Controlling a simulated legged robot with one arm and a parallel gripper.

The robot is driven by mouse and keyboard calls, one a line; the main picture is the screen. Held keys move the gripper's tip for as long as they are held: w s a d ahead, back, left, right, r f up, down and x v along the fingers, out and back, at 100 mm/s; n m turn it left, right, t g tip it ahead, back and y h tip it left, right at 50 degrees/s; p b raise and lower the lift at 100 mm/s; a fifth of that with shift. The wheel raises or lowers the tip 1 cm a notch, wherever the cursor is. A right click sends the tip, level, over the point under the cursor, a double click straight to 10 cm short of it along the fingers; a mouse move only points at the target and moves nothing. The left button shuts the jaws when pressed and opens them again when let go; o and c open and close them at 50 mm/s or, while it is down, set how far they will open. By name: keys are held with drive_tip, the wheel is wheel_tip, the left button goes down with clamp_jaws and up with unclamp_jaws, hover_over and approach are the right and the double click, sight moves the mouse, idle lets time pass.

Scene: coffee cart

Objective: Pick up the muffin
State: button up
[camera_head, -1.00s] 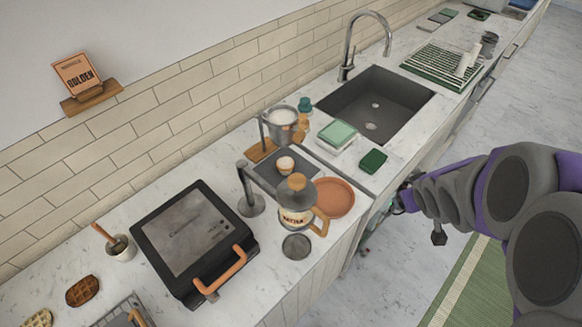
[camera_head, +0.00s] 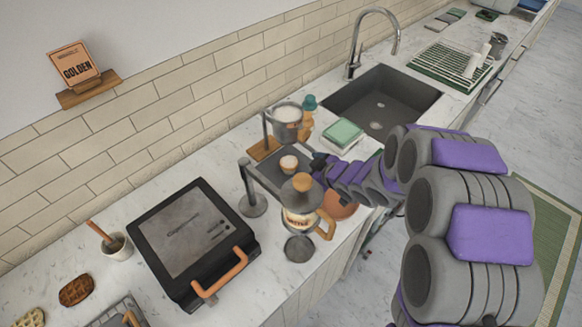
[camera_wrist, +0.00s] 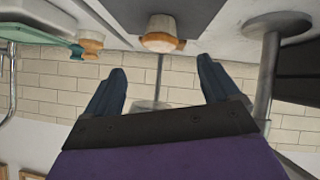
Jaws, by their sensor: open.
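The muffin (camera_head: 289,163), small with a pale top, sits on a dark grey tray (camera_head: 262,182) on the counter. In the wrist view, which is upside down, the muffin (camera_wrist: 161,34) is ahead of the fingers, near the middle. My gripper (camera_wrist: 162,68) is open and empty, its two dark fingers spread and pointing toward the muffin with a gap left. In the head view my gripper (camera_head: 318,162) is just right of the muffin, partly hidden by my own arm.
A glass coffee press (camera_head: 298,216) stands close in front of the muffin. A metal stand (camera_head: 250,200) is at its left, and a dripper (camera_head: 287,118) behind it. My arm partly covers a terracotta plate (camera_head: 338,207). The sink (camera_head: 385,100) is farther right.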

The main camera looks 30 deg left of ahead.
sight(293, 166)
drive_tip(key=x, duration=0.4)
drive_tip(key=b+x, duration=0.1)
drive_tip(key=x, duration=0.1)
drive_tip(key=shift+s+a, duration=0.25)
drive_tip(key=shift+a, duration=0.05)
drive_tip(key=shift+w, duration=0.1)
drive_tip(key=shift+w+d+r, duration=0.1)
drive_tip(key=shift+d, duration=0.6)
drive_tip(key=x, duration=0.2)
drive_tip(key=b+x, duration=0.1)
drive_tip(key=x, duration=0.3)
drive_tip(key=shift+s+a+b, duration=0.25)
drive_tip(key=shift+a+b, duration=0.05)
drive_tip(key=shift+b, duration=0.05)
drive_tip(key=shift+w+d, duration=0.1)
drive_tip(key=shift+d, duration=0.25)
drive_tip(key=shift+c, duration=0.2)
drive_tip(key=shift+d, duration=0.25)
drive_tip(key=c, duration=0.3)
drive_tip(key=shift+a, duration=0.3)
drive_tip(key=c, duration=0.8)
drive_tip(key=shift+d, duration=0.1)
drive_tip(key=shift+c, duration=0.3)
